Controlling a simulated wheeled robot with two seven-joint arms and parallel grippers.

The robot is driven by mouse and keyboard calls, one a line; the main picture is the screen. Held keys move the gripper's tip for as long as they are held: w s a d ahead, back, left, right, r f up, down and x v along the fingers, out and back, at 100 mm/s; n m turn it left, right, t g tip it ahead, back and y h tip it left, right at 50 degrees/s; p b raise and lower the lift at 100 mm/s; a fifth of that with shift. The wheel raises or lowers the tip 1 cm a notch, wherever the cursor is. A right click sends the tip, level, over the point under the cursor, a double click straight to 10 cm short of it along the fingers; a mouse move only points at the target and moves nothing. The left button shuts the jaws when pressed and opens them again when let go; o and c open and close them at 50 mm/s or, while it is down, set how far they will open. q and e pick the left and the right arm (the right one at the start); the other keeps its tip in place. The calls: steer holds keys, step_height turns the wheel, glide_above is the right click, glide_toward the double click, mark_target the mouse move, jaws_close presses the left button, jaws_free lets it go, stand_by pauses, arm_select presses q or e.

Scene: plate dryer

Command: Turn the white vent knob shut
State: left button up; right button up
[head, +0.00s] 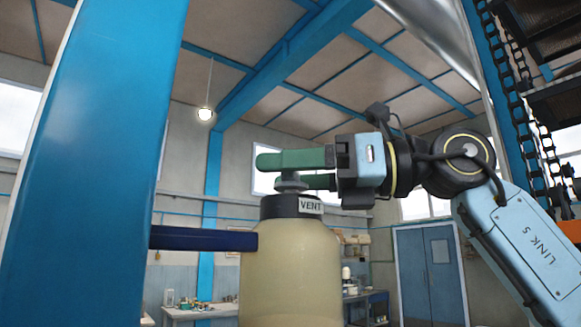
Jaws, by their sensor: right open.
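A cream bottle-shaped vessel (290,270) with a black cap (280,207) stands upright in the middle. A white label reading VENT (311,205) is on the cap. On top of the cap is a small knob (291,184), which looks grey here and is partly hidden by a finger. My right gripper (282,170) comes in from the right with green fingers, one seen higher and the other lower behind the knob. The fingers are open at the knob; I cannot tell whether they touch it. My left gripper is not in view.
A wide blue post (90,160) fills the left side. A dark blue bar (203,238) runs from it to the vessel. Chains (520,110) and dark racks hang at the right. A workbench (200,312) and blue doors (430,272) stand far back.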

steer(key=c, duration=1)
steer(key=m+t+h+b, duration=0.2)
steer(key=m+t+b, duration=0.1)
steer(key=t+b, duration=0.1)
steer(key=m+t+h+b, duration=0.1)
steer(key=m+t+b, duration=0.2)
steer(key=t+b, duration=0.1)
steer(key=shift+s+f+t+h+b, duration=0.15)
steer(key=shift+t+h+b, duration=0.15)
steer(key=shift+h+b, duration=0.15)
steer(key=m+t+h+b, duration=0.2)
steer(key=shift+t+h, duration=0.25)
steer(key=shift+t, duration=0.05)
steer(key=shift+r+m+t+h+b, duration=0.2)
steer(key=shift+m+t+h+b, duration=0.1)
steer(key=shift+m+h+b, duration=0.15)
steer(key=o, duration=1)
